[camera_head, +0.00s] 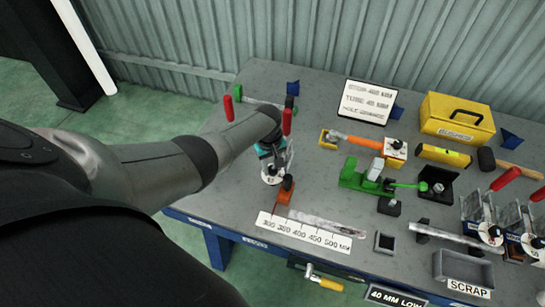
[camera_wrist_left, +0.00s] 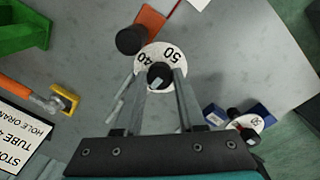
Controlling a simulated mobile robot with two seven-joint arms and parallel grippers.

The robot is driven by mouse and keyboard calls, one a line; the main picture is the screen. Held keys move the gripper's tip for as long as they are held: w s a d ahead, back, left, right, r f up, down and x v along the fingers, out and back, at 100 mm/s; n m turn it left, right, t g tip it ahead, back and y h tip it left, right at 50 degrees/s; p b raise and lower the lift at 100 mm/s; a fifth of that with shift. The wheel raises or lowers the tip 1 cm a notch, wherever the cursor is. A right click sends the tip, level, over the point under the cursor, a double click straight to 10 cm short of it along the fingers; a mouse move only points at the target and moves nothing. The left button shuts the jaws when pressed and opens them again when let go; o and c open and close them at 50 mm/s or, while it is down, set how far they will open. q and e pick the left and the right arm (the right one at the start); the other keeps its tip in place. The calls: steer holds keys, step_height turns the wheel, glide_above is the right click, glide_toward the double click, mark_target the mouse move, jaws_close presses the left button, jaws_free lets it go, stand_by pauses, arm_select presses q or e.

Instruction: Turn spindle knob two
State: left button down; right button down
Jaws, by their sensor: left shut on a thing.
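My left gripper (camera_head: 273,168) reaches down over the near left part of the bench. In the left wrist view, its two fingers (camera_wrist_left: 160,78) are shut on a black spindle knob (camera_wrist_left: 156,72). The knob sits at the centre of a white dial (camera_wrist_left: 172,55) marked 40 and 50. The dial also shows under the gripper in the head view (camera_head: 270,180). A second white dial (camera_wrist_left: 250,124) with a black and red centre is at the right of the wrist view, between blue blocks. I cannot read which knob is number two. My right gripper is in neither view.
An orange stop with a black knob (camera_head: 286,188) stands close beside the held knob, by the white ruler (camera_head: 300,232). A red handle (camera_head: 287,121) rises beside my gripper. A sign (camera_head: 368,101), yellow toolbox (camera_head: 457,118), green clamp (camera_head: 362,177) and scrap bin (camera_head: 466,266) are further right.

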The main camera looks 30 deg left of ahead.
mark_target(271, 169)
arm_select(q)
steer(key=shift+n, duration=0.4)
steer(key=shift+a, duration=0.1)
steer(key=c, duration=0.5)
jaws_free()
steer(key=shift+r+p, duration=0.55)
steer(key=shift+r, duration=0.05)
step_height(271, 169, up, 4)
steer(key=shift+s+r+p, duration=0.15)
steer(key=shift+p, duration=0.75)
steer(key=shift+r, duration=0.35)
step_height(271, 169, up, 9)
steer(key=shift+s+a, duration=0.2)
steer(key=shift+s, duration=0.05)
